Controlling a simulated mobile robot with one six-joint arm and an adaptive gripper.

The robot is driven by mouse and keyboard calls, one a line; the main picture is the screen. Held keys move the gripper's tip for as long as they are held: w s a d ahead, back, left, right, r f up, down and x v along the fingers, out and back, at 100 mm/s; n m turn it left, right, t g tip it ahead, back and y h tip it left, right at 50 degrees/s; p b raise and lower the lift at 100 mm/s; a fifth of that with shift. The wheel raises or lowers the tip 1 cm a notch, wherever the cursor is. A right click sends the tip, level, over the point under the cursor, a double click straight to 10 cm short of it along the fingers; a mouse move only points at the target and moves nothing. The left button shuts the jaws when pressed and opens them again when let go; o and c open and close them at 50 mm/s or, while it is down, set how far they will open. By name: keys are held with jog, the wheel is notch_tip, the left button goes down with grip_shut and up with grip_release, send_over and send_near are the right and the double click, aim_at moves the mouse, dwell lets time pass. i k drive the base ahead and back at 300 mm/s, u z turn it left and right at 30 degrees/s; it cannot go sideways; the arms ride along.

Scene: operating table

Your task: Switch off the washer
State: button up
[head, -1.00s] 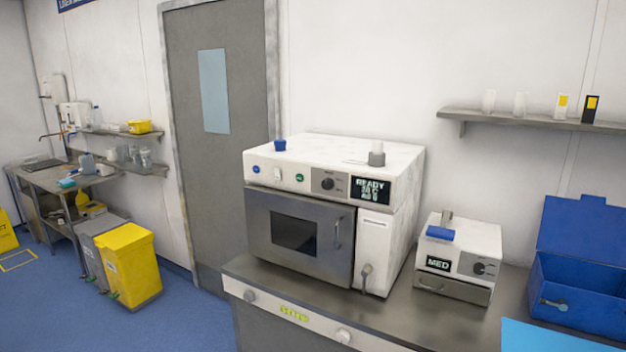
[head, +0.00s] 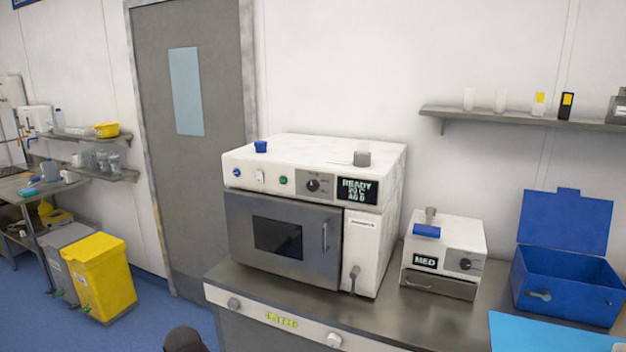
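No label in view names the washer, so I cannot tell for sure which machine it is. A white machine (head: 315,215) with a steel door stands on the steel counter. Its front panel has a blue button (head: 237,173), a white rocker switch (head: 260,176), a green button (head: 283,180), a black dial (head: 313,185) and a lit display (head: 357,190) reading READY. Below the counter top, a white panel (head: 250,309) carries two round knobs and a lit yellow-green display (head: 282,320). My gripper is not in view.
A small white device (head: 443,250) with a MED display and an open blue box (head: 567,280) stand right of the machine. A light blue sheet (head: 545,335) lies in front. Yellow (head: 105,278) and grey bins stand left. A dark rounded shape (head: 185,340), perhaps mine, shows at bottom.

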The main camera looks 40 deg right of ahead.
aim_at(260, 176)
jog(key=z, duration=1)
jog(key=k, duration=0.65)
jog(key=i, duration=0.6)
jog(key=z, duration=0.05)
